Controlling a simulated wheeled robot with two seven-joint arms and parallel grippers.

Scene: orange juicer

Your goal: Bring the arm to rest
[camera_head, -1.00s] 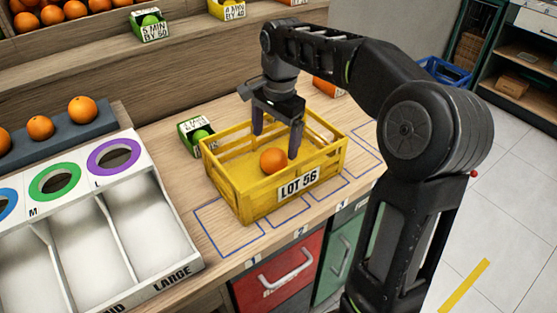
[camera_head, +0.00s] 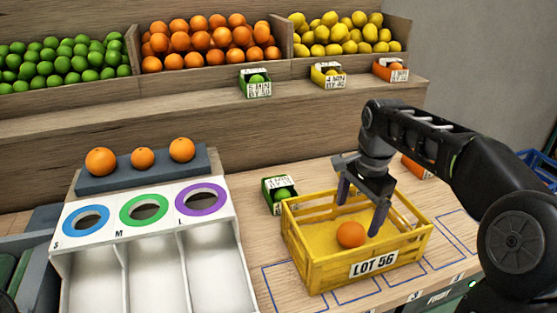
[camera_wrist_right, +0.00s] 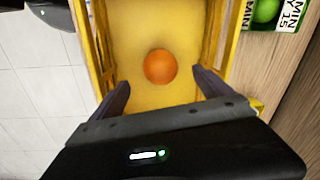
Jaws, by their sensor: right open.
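My right gripper (camera_head: 361,207) is open, pointing down into the yellow crate (camera_head: 305,258) marked LOT 56. One orange (camera_head: 351,234) lies on the crate floor, close to the fingertips in the head view. In the right wrist view the orange (camera_wrist_right: 160,67) sits ahead of and between the two spread fingers, with nothing gripped. My right arm reaches in from the right edge of the head view. My left gripper is not in view.
A small green box (camera_head: 280,193) stands just behind the crate. A white sizing tray (camera_head: 150,225) with three coloured rings is left of it, and three oranges rest on a grey rack (camera_head: 120,180) behind. Fruit bins line the back shelf. Blue outlines mark the counter.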

